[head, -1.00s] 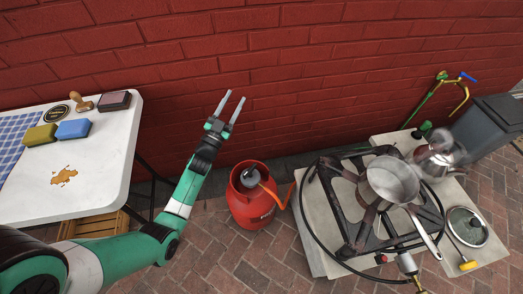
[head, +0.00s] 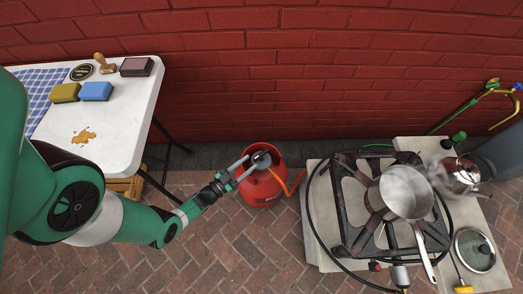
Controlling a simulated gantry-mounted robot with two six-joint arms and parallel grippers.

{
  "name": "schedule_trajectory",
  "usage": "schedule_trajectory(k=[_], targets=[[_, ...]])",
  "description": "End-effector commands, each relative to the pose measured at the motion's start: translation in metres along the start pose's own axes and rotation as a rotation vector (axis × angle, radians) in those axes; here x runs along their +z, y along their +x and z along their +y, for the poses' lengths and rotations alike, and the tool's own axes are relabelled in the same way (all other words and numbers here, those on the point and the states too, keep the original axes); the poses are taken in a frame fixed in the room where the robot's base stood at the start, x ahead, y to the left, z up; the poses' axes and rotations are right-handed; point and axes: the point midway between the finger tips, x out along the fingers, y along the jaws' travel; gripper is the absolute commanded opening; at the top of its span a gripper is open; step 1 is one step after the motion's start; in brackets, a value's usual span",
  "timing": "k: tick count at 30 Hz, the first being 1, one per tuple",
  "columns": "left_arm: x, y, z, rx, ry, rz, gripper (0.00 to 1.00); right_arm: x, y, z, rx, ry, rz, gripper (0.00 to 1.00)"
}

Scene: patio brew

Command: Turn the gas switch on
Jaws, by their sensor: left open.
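The red gas bottle (head: 263,190) stands on the brick floor between the table and the stove. A dark regulator with a grey switch (head: 262,158) sits in its top collar, and an orange hose (head: 278,182) leads from it. I cannot tell the switch's setting. My left gripper (head: 247,166) is open and empty, with its fingertips at the bottle's top left, close to the switch. I cannot tell whether they touch it. My right gripper is not in view.
A black stove frame (head: 345,225) carries a steel saucepan (head: 404,192) on the right. A kettle (head: 457,175) and a glass lid (head: 474,249) are beyond it. A white table (head: 122,130) with sponges stands left. The brick wall (head: 300,80) is behind the bottle.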

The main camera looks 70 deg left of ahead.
Motion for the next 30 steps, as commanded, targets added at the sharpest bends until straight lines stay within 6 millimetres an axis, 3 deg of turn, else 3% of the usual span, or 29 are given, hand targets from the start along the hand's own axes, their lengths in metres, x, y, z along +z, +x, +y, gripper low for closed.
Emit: schedule_trajectory(k=[3, 9, 20, 21, 28, 30], targets=[[0.002, 0.028, 0.002, 0.007, 0.0, 0.005, 0.47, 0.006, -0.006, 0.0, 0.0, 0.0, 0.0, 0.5], [0.002, 0.062, 0.001, 0.002, -0.001, 0.001, 0.47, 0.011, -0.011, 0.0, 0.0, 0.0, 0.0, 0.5], [0.0, 0.073, 0.001, -0.001, -0.001, 0.0, 0.47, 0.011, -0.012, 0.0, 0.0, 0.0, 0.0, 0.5], [0.0, 0.072, 0.001, -0.001, -0.001, 0.0, 0.46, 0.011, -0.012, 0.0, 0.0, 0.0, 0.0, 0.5], [0.0, 0.072, 0.001, -0.001, -0.001, 0.0, 0.04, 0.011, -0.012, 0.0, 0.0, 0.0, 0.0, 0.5], [0.0, 0.072, 0.001, -0.001, -0.001, 0.0, 0.0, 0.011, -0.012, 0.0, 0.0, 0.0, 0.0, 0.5]])
